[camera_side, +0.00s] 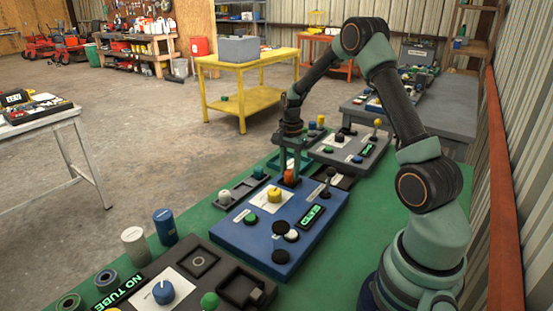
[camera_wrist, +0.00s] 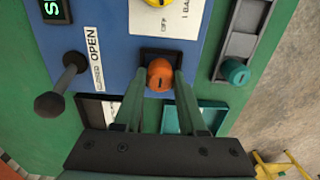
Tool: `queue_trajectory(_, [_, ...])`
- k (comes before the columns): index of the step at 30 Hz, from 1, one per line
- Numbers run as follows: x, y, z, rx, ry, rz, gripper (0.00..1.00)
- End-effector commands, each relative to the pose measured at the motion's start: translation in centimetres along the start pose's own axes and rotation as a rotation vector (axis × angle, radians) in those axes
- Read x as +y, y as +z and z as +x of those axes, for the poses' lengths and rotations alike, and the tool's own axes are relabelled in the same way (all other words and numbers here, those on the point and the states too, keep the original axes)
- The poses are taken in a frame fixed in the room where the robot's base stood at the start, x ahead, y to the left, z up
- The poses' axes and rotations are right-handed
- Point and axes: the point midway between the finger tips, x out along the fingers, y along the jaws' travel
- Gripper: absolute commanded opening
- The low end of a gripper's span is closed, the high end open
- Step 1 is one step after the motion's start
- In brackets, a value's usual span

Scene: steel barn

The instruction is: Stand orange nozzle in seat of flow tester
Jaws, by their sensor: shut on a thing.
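The orange nozzle (camera_side: 289,176) is between the fingers of my gripper (camera_side: 290,180), at the far end of the blue flow tester (camera_side: 245,235). In the wrist view my gripper (camera_wrist: 161,80) is shut on the nozzle (camera_wrist: 160,72), whose slotted end faces the camera. The dark square seat (camera_wrist: 160,52) shows around and behind the nozzle on the blue panel (camera_wrist: 110,20). The nozzle looks upright at the seat; I cannot tell whether it touches the bottom. A black lever (camera_wrist: 52,102) stands beside an OPEN/CLOSED label, apart from my gripper.
A teal tray (camera_wrist: 207,116) and a dark tray with a label lie just beyond the tester. A grey rack (camera_wrist: 238,42) holds a teal knob (camera_wrist: 235,70). The tester carries a yellow knob (camera_side: 273,195) and a lit display (camera_side: 312,218). A grey panel (camera_side: 345,148) stands behind.

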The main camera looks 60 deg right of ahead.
Motion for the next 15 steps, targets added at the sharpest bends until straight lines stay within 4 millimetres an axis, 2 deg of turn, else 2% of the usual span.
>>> queue_trajectory(5, [0.01,0.00,0.23,0.000,0.001,0.000,0.00])
queue_trajectory(6, [0.01,0.00,0.29,0.000,0.001,0.000,0.44])
queue_trajectory(8, [0.00,0.00,0.25,0.000,0.000,0.000,0.67])
queue_trajectory(9, [0.00,0.00,0.24,0.000,0.000,0.000,0.70])
queue_trajectory(15, [-0.01,0.00,0.22,0.000,0.000,0.000,0.70])
